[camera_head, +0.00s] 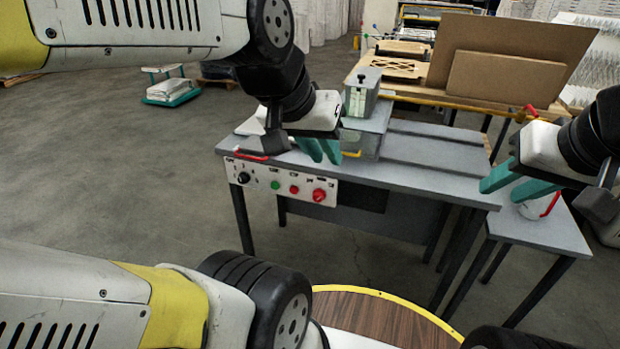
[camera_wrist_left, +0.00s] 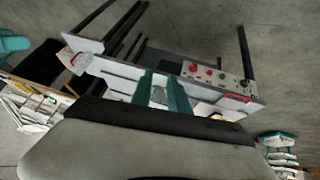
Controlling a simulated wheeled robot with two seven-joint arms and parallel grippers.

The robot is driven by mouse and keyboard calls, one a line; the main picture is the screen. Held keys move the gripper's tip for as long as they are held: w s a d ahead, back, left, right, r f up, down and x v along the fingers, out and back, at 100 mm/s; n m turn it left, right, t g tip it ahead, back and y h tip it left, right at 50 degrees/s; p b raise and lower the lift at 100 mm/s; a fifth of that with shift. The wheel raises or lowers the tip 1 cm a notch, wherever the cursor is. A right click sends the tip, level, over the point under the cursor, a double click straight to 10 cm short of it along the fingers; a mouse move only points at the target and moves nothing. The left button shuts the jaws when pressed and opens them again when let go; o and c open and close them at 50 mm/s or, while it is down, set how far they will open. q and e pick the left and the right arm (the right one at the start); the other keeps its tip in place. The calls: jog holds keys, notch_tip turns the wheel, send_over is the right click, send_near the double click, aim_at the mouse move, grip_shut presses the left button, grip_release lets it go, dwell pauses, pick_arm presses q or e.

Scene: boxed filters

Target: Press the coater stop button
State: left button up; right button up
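The coater's control panel (camera_head: 262,180) is a white strip on the front left edge of a grey table. It carries a black knob (camera_head: 243,177), a green button (camera_head: 275,185), a red button (camera_head: 294,189) and a larger red knob (camera_head: 319,195). Its labels are too small to read, so I cannot tell which red control is the stop. The panel also shows in the left wrist view (camera_wrist_left: 217,77). My left gripper (camera_head: 321,151) has teal fingers apart, above the tabletop and behind the panel, touching no control. My right gripper (camera_head: 516,184) has its fingers apart at the table's right end.
A grey box (camera_head: 366,128) stands on the grey table (camera_head: 435,178) beside my left gripper. A red handle (camera_head: 252,156) lies near the left corner. A white container (camera_head: 537,207) with a red handle is on the lower side table (camera_head: 560,234). Floor before the panel is clear.

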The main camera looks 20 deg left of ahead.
pick_arm(q)
grip_shut()
dwell(0.5)
jog(key=shift+w, duration=0.1)
dwell(0.9)
